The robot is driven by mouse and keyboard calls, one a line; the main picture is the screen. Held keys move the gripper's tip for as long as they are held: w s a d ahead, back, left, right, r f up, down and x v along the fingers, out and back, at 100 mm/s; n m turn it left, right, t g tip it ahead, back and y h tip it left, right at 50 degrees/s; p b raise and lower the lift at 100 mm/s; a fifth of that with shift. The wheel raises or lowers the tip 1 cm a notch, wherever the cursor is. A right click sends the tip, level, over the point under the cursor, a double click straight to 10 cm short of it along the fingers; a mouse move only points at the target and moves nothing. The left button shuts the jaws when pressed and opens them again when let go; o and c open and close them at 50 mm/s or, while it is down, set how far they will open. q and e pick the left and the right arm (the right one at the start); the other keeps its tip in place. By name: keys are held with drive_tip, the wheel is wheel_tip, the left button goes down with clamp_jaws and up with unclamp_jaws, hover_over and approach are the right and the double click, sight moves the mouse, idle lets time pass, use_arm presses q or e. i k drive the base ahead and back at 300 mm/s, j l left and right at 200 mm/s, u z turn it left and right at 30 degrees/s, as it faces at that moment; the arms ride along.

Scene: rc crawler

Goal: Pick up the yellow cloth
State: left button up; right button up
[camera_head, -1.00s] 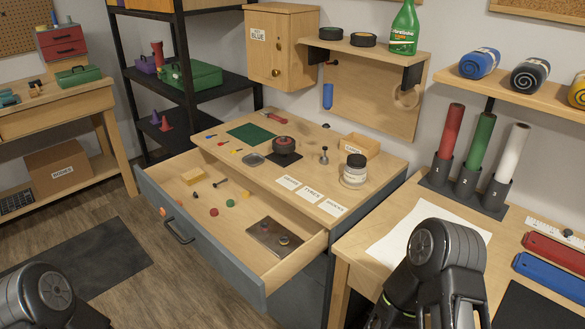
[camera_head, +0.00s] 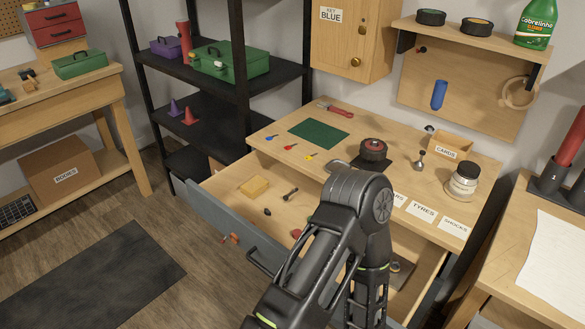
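No clearly identifiable yellow cloth is in view now. A small yellow block-shaped item (camera_head: 254,187) lies in the open drawer (camera_head: 225,213); I cannot tell whether it is cloth or sponge. One of my arms, seemingly the left, rises from the bottom centre with its bent joint over the drawer's middle. It hides part of the drawer and its contents. Neither gripper's fingers show. My other arm is out of view.
The workbench top (camera_head: 265,135) holds a green mat (camera_head: 319,132), a dark-red round part (camera_head: 373,151), a jar (camera_head: 463,179) and a small bin (camera_head: 450,146). A black rack (camera_head: 215,75) stands behind. Dark floor mat (camera_head: 90,280) lies at left. White paper (camera_head: 550,262) lies at right.

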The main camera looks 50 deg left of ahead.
sight(252, 188)
drive_tip(key=k+j, duration=0.1)
drive_tip(key=j, duration=0.35)
drive_tip(key=k+j+z, duration=0.1)
drive_tip(key=j, duration=0.3)
drive_tip(key=k+j, duration=0.15)
drive_tip(key=j, duration=0.3)
drive_tip(key=k+j+z, duration=0.1)
drive_tip(key=j, duration=0.3)
drive_tip(key=k+j+z, duration=0.1)
drive_tip(key=j, duration=0.3)
drive_tip(key=k, duration=0.05)
